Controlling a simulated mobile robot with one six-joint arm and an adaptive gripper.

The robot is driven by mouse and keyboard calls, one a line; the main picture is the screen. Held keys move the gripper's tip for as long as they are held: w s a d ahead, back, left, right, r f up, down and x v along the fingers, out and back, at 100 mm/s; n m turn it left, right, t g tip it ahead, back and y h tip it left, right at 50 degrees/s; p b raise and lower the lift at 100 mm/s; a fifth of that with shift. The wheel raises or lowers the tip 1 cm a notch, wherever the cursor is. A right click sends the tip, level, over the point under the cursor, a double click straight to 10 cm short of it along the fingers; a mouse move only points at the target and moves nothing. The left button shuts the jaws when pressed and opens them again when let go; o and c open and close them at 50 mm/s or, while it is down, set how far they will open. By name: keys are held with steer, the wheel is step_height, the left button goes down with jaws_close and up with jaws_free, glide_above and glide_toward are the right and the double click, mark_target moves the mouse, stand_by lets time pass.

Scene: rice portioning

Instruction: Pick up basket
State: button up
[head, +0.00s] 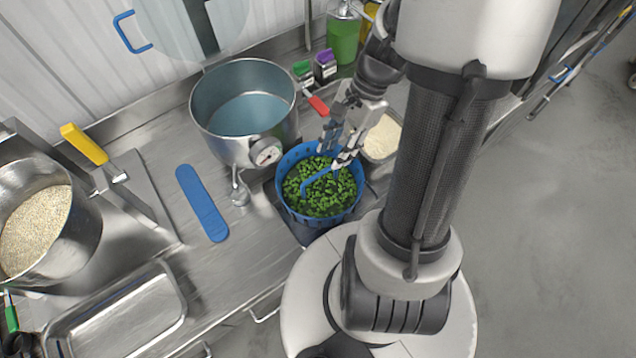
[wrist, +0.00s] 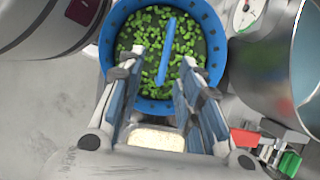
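The blue basket (head: 287,211) holds chopped green pieces and stands near the counter's front edge, on a dark surface. A blue bar, its handle (head: 318,181), crosses over the green pieces; it also shows in the wrist view (wrist: 165,52). My gripper (head: 340,158) is above the back right part of the basket, pointing down. I cannot tell whether the fingers touch the handle.
A steel pot (head: 200,100) of bluish liquid with a dial stands left of the basket. A container of pale grain (head: 383,138) is close on the right. A blue flat tool (head: 202,203), a grain pot (head: 70,240) and an empty steel tray (head: 120,318) lie further left.

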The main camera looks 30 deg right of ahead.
mark_target(321, 172)
steer(key=shift+w+b+x, duration=0.2)
steer(key=shift+b+x, duration=0.3)
steer(key=shift+x, duration=1.15)
steer(key=shift+w+b+x, duration=0.15)
steer(key=shift+b+x, duration=0.3)
steer(key=shift+x, duration=1.2)
steer(key=shift+w+b+x, duration=0.2)
steer(key=shift+b+x, duration=0.3)
steer(key=shift+x, duration=1.15)
steer(key=shift+f, duration=0.25)
steer(key=shift+c, duration=0.3)
jaws_close()
